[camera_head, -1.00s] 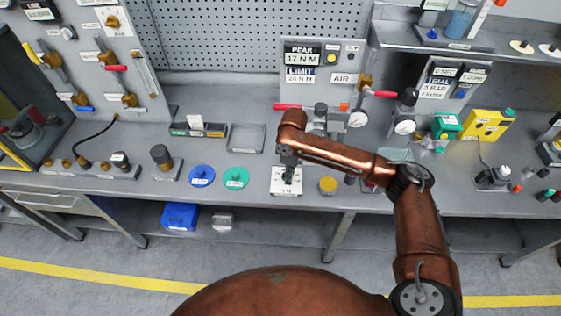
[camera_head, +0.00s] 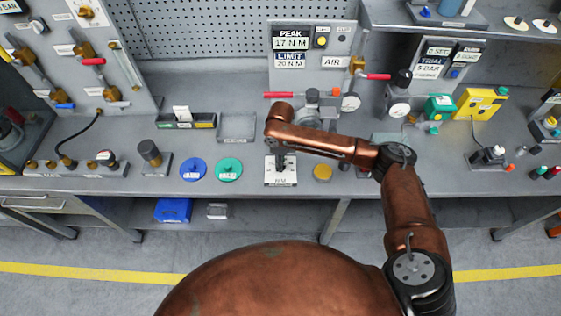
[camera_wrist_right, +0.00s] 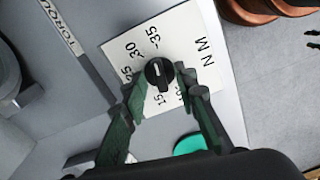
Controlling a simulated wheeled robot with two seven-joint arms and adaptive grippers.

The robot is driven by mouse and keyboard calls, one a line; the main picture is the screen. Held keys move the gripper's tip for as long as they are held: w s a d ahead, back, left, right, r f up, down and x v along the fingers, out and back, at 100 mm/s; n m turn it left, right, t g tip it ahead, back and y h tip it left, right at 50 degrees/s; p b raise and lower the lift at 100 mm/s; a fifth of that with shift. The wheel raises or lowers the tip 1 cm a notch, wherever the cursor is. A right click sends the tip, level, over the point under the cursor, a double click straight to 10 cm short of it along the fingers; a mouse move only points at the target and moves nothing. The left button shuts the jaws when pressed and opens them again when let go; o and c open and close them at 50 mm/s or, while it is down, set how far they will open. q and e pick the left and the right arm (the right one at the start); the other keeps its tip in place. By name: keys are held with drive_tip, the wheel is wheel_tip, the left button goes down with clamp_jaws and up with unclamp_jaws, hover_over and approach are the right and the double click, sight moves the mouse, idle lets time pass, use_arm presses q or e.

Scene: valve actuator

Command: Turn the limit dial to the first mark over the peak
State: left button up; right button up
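The limit dial is a black knob (camera_wrist_right: 160,74) with a white line, on a white plate (camera_wrist_right: 113,50) marked in N M. Numbers 10, 15, 25, 30 and 35 are readable; my left-hand finger covers part of the scale. In the head view the dial plate (camera_head: 281,181) lies at the bench's front. My right gripper (camera_wrist_right: 162,80) points down with a finger on either side of the knob; I cannot tell whether both touch it. It also shows in the head view (camera_head: 281,165). The display (camera_head: 291,47) reads peak 17 N M, limit 20 N M. My left gripper is out of view.
A blue disc (camera_head: 193,170) and a green disc (camera_head: 229,169) lie left of the dial plate. A yellow round piece (camera_head: 323,172) is close on its right. A red-handled valve (camera_head: 279,95) and gauge (camera_head: 351,102) stand behind my right arm.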

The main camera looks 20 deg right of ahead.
drive_tip(key=shift+f, duration=0.1)
drive_tip(key=shift+c, duration=0.3)
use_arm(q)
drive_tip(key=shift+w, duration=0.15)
use_arm(e)
clamp_jaws()
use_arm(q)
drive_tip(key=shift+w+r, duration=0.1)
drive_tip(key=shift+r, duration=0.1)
